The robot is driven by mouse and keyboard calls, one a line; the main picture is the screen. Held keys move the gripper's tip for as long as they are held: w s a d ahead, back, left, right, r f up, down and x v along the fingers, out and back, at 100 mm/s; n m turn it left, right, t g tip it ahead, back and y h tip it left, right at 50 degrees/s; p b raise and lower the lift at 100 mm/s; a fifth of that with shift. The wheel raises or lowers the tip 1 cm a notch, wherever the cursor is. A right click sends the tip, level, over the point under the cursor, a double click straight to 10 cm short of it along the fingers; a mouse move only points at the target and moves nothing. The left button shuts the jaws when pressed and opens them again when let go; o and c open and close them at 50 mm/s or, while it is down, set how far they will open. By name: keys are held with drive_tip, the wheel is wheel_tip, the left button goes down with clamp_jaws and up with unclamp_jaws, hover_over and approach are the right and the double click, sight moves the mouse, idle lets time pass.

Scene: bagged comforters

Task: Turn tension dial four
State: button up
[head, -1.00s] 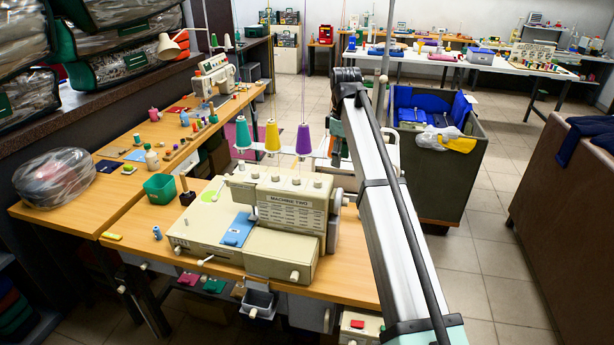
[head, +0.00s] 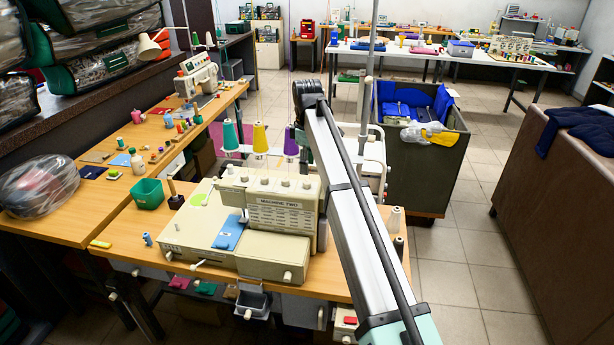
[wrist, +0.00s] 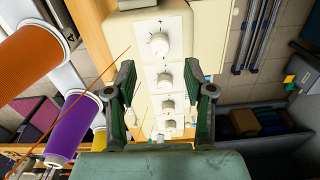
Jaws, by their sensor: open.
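The sewing machine labelled MACHINE TWO (head: 282,217) stands on a wooden table, with a row of pale tension dials (head: 262,180) along its upper front. In the wrist view the dials run in a column on a white panel. The largest and nearest dial (wrist: 159,44) is at the top, just beyond my fingertips. A second dial (wrist: 164,79) shows between the fingers, with smaller ones (wrist: 168,106) below. I cannot read which is number four. My gripper (wrist: 166,82) is open and empty, with a finger on either side of the column. My arm hides it in the head view.
An orange thread cone (wrist: 32,62) and a purple one (wrist: 76,128) stand close left of my gripper in the wrist view, with a thin orange thread near the left finger. A green bin (head: 148,193) stands left of the machine. Open floor (head: 470,265) lies to the right.

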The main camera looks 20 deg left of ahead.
sight(307, 182)
drive_tip(key=shift+f+p, duration=0.65)
drive_tip(key=shift+f, duration=2.45)
clamp_jaws()
